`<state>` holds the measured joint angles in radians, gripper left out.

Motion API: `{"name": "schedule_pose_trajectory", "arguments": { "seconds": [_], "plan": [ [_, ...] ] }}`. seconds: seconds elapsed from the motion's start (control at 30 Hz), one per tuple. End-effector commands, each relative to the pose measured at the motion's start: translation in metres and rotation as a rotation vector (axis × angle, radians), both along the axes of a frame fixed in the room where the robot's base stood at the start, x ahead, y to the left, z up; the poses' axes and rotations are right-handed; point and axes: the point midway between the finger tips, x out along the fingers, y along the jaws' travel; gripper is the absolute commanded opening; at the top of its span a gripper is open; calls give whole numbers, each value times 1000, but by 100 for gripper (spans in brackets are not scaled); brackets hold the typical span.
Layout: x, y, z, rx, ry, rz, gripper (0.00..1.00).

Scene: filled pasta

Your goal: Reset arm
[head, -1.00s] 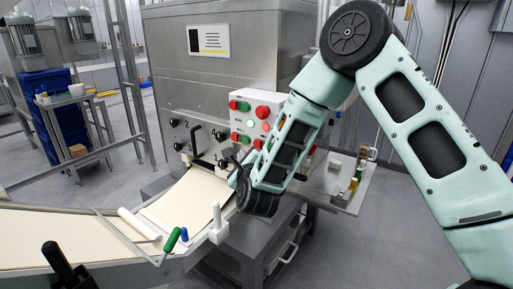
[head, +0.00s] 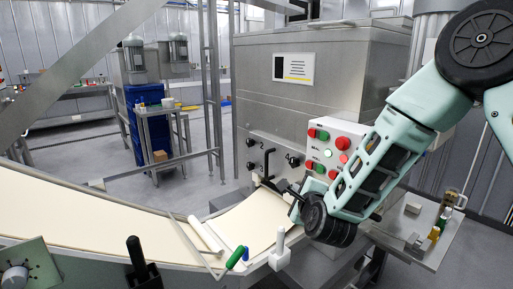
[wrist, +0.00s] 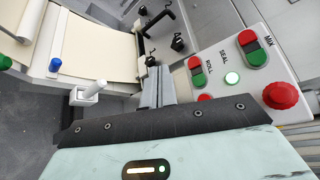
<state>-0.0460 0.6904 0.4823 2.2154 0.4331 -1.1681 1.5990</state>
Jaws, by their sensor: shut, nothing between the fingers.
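My mint-green arm reaches in from the right in the head view, and its gripper (head: 292,194) is beside the machine's front, close to the end of the dough sheet (head: 250,222). In the wrist view the grey fingers of my gripper (wrist: 156,84) are together and empty. They point toward the machine's front, between the dough sheet (wrist: 102,45) and the button box (wrist: 250,70). Part of the fingers is hidden behind the wrist in the head view.
The steel machine (head: 318,85) stands close behind the gripper, with black knobs and the red and green button box (head: 333,148). A side shelf (head: 425,235) holds small parts.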

Motion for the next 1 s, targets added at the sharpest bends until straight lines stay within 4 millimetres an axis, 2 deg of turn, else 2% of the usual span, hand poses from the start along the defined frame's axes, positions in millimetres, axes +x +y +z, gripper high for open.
{"name": "schedule_pose_trajectory", "arguments": {
  "seconds": [0.03,0.1,0.2,0.27,0.3,0.37,0.47,0.5,0.6,0.7,0.83,1.0],
  "plan": [
    [-14,20,7,-97,41,105,0],
    [-39,44,8,-262,108,270,0],
    [-83,70,8,-500,181,516,0],
    [-112,80,7,-643,212,668,0],
    [-133,84,6,-741,229,772,0],
    [-165,86,5,-881,250,931,0],
    [-220,80,5,-1110,269,1200,0],
    [-243,74,5,-1196,273,1310,0],
    [-293,54,7,-1385,276,1574,0],
    [-334,31,10,-1520,273,1799,0],
    [-366,7,15,-1616,268,2001,0],
    [-381,-4,17,-1653,266,2098,0]
  ]
}}
